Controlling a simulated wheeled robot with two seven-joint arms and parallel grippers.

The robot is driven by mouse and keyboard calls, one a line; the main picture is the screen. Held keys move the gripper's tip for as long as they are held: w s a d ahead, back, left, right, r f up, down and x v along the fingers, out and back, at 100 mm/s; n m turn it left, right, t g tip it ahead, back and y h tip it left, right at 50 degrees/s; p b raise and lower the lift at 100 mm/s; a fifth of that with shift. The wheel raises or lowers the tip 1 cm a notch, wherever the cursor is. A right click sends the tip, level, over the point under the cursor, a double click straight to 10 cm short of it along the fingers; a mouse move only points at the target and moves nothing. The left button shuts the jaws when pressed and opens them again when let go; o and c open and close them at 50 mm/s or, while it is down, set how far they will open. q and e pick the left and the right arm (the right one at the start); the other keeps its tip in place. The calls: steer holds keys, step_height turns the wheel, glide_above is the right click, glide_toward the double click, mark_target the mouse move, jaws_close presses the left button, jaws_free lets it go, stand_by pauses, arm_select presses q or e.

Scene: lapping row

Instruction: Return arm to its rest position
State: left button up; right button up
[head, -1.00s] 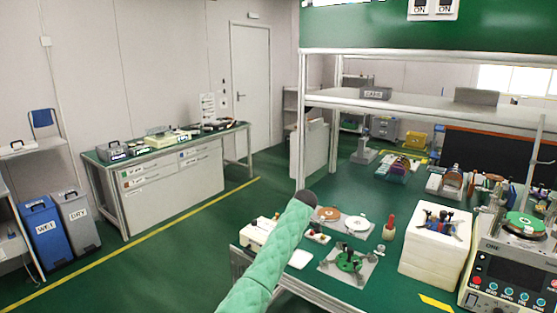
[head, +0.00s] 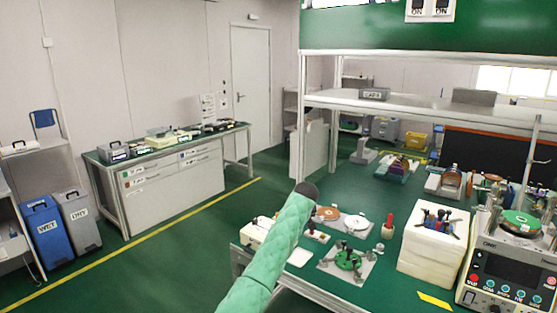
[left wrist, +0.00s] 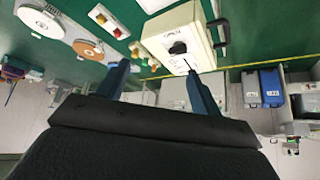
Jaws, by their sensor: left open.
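My left arm (head: 272,255), in a green padded sleeve, rises from the bottom of the head view to a dark rounded end over the near left of the green workbench. My left gripper is outside the head view. In the left wrist view, the left gripper (left wrist: 157,74) has its two blue fingers apart with nothing held between them. A white box with a black knob (left wrist: 176,40) lies beyond the fingertips; whether they touch it cannot be told. My right arm and gripper are not in view.
The workbench (head: 382,215) holds lapping discs, a red-topped bottle (head: 387,226), a white block (head: 433,250) and a control unit (head: 508,275). A shelf (head: 430,102) spans above. Wet (head: 45,235) and dry (head: 77,220) bins stand left. The floor (head: 150,262) between is clear.

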arm_select(q)
step_height(320, 180, up, 6)
steer(key=w+m+t+h, duration=0.2)
steer(key=m+t, duration=0.1)
steer(key=s+a+f+m+g, duration=0.1)
steer(key=s+a+f, duration=0.65)
steer(key=f, duration=0.65)
steer(key=s+a+f, duration=0.4)
steer(key=s+f, duration=0.7)
steer(key=f, duration=0.3)
steer(key=s+a+f+m+g, duration=0.1)
steer(key=s+a+f, duration=0.5)
steer(key=s+f, duration=0.65)
steer(key=s+a+f+g, duration=0.1)
steer(key=s+a+f, duration=0.2)
steer(key=s+f, duration=0.75)
steer(key=s+a+f+g, duration=0.2)
steer(key=s+a+f, duration=0.1)
steer(key=s+f, duration=0.7)
steer(key=s+a+f+g, duration=0.1)
steer(key=s+f, duration=0.3)
steer(key=s, duration=0.9)
steer(key=s+a+f+g, duration=0.1)
steer(key=s+f, duration=0.4)
steer(key=s, duration=0.8)
steer(key=shift+s+n+g, duration=0.2)
steer(key=shift+n+g, duration=0.2)
steer(key=shift+g, duration=0.1)
steer(key=shift+a, duration=0.1)
